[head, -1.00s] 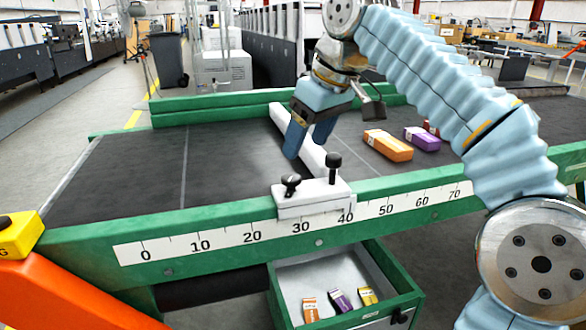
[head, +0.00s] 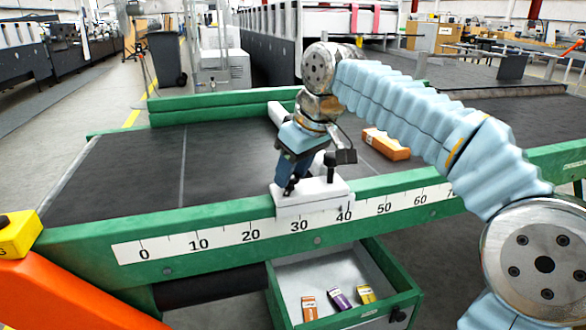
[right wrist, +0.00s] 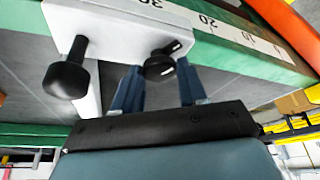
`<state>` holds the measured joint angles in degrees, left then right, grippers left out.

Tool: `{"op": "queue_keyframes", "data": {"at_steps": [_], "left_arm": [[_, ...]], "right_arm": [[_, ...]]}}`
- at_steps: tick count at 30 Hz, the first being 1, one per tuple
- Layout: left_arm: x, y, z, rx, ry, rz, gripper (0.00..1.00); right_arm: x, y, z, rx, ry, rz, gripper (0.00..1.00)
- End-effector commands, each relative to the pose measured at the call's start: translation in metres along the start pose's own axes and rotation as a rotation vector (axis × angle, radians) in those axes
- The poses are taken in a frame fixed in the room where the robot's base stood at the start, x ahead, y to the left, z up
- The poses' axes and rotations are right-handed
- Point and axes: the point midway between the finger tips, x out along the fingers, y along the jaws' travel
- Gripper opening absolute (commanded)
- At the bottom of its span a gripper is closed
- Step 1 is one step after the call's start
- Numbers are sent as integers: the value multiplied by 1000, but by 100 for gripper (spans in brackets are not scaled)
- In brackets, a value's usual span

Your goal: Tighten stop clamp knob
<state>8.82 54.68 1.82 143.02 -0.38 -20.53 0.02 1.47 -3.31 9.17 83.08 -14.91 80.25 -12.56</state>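The stop clamp is a white block (head: 315,200) on the green rail, near 30 to 40 on the scale. It carries two black knobs. The left knob (head: 291,185) is partly hidden by my right gripper (head: 286,180), which comes down from above. In the right wrist view this knob (right wrist: 160,66) has white marks and sits between the tips of my two blue fingers (right wrist: 160,72). The fingers stand apart; I cannot tell whether they touch it. The other knob (head: 330,162) stands upright beside it, and shows at left in the right wrist view (right wrist: 67,76). My left gripper is out of view.
A white stop bar (head: 276,114) runs back across the dark belt (head: 120,180). An orange box (head: 386,144) lies on the belt at right. Below, an open green drawer (head: 400,305) holds several small boxes. A yellow control box (head: 18,235) stands at far left.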

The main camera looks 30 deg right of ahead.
Motion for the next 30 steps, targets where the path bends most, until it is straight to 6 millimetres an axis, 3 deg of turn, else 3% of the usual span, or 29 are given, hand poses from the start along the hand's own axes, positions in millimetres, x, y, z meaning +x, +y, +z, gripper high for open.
{"op": "queue_keyframes", "data": {"at_steps": [1, 5, 17, 30], "left_arm": [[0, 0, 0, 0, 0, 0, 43], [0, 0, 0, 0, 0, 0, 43], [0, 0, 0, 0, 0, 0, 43], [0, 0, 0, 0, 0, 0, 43]], "right_arm": [[0, 0, 0, 0, 0, 0, 29], [0, 0, 0, 0, 0, 0, 11], [0, -1, 0, 80, 0, 33, 11], [0, -5, -1, 419, 1, 176, 11]]}}
